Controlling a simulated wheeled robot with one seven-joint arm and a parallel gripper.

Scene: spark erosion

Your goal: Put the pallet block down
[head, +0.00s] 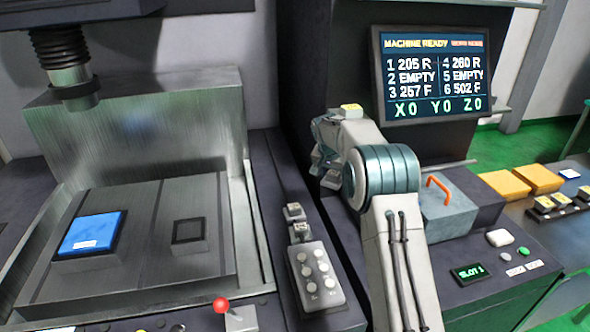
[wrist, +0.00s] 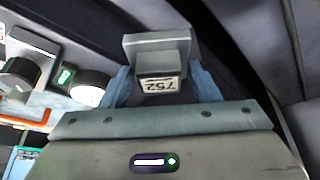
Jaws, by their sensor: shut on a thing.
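The pallet block (wrist: 158,48) is a grey metal block with a wider plate at its far end and a white label that appears to read 752, upside down in the wrist view. My gripper (wrist: 162,84) is shut on it, one blue-grey finger at each side. In the head view my gripper (head: 326,165) is to the left of my arm, in front of the dark machine cabinet. My wrist hides most of the fingers there, and I cannot clearly make out the block. What lies below the block cannot be told.
A screen (head: 433,75) reads "MACHINE READY" and lists slots 2 and 5 as empty. The machine bed (head: 150,205) at left carries a blue-topped block (head: 91,234) and a small dark square fixture (head: 188,231). A grey box (head: 445,212) with an orange handle stands right of my arm.

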